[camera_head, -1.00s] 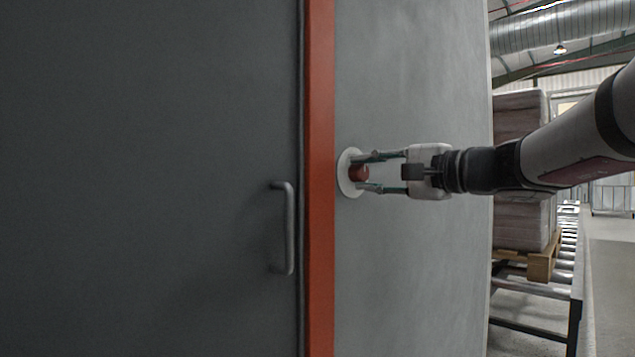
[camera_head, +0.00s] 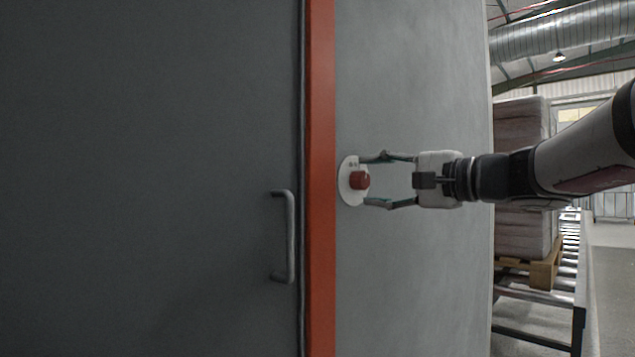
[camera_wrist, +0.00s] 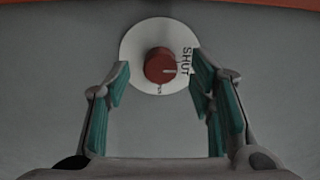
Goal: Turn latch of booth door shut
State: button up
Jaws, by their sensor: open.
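The booth door (camera_head: 150,150) is dark grey, with a grey handle (camera_head: 289,237), and looks closed against the orange frame (camera_head: 320,180). The latch is a red round knob (camera_head: 359,180) on a white disc (camera_head: 347,197) on the grey wall right of the frame. In the wrist view the knob (camera_wrist: 160,66) has a pale mark that points right, toward the word SHUT on the disc (camera_wrist: 140,38). Smaller lettering is too small to read. My gripper (camera_head: 371,180) is open, its fingers apart above and below the knob and clear of it.
The grey wall panel (camera_head: 420,290) around the disc is bare. At the right, a wrapped stack (camera_head: 522,235) stands on a wooden pallet (camera_head: 545,270) over a roller conveyor (camera_head: 570,290). A large duct (camera_head: 570,30) runs overhead.

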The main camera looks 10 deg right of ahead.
jog(key=v, duration=1)
jog(key=shift+s+d, duration=0.15)
jog(key=shift+s, duration=0.05)
jog(key=shift+f, duration=0.1)
jog(key=s+a+f+n+g+h, duration=0.1)
jog(key=s+a+f+n+g, duration=0.2)
jog(key=s+a+f+g, duration=0.55)
jog(key=s+a+f+n+g+h, duration=0.25)
jog(key=s+a+f, duration=0.35)
jog(key=s+f, duration=0.55)
jog(key=s+d+f+n+g+h, duration=0.3)
jog(key=s+d+f+n+h, duration=0.35)
jog(key=s+f, duration=0.55)
notch_tip(320, 180, up, 35)
jog(key=d+m+t+p, duration=0.1)
jog(key=t+p, duration=0.2)
jog(key=p, duration=3.2)
jog(key=shift+w+d+r+t+h, duration=0.2)
jog(key=shift+w+t+h, duration=0.1)
jog(key=shift+w, duration=0.05)
